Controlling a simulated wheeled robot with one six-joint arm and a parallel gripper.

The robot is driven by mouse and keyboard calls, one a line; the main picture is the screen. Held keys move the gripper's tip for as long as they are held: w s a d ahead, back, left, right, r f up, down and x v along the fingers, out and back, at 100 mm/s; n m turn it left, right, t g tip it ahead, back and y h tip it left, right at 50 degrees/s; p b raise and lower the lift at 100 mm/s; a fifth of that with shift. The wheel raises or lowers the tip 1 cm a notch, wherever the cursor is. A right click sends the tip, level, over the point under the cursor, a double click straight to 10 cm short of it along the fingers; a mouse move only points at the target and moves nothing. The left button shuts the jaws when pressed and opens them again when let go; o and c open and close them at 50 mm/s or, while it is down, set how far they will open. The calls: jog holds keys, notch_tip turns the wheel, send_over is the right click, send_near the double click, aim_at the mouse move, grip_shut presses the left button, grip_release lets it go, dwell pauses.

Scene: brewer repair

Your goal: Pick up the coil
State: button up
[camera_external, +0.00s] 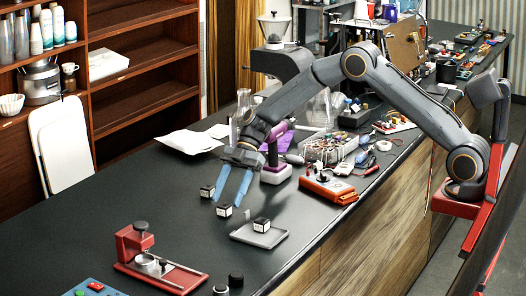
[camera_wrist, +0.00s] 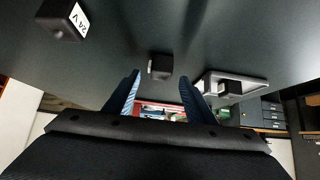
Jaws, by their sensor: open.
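Several small dark blocks that look like coils are on the dark counter. One block (camera_external: 207,191) with a pale top lies left of my gripper; a block in the wrist view's upper left (camera_wrist: 62,20) has a white "24 V" label. A middle block (camera_external: 224,211) stands just below my fingertips in the external view and shows between and beyond them in the wrist view (camera_wrist: 160,66). A third block (camera_external: 262,226) sits on a grey tray (camera_external: 246,238). My gripper (camera_external: 231,199) is open and empty, its blue fingers (camera_wrist: 159,80) pointing down above the counter.
A red fixture with rails (camera_external: 160,262) stands at the front left, with small dark cylinders (camera_external: 235,279) beside it. A red-orange meter (camera_external: 328,187) and a parts bin (camera_external: 328,148) lie to the right. The counter left of the blocks is clear.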

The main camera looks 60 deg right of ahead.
aim_at(224, 205)
jog(key=shift+p+x, duration=0.7)
jog(key=shift+x, duration=1.25)
jog(key=shift+c, duration=0.3)
jog(key=c, duration=1.1)
jog(key=shift+c, duration=0.2)
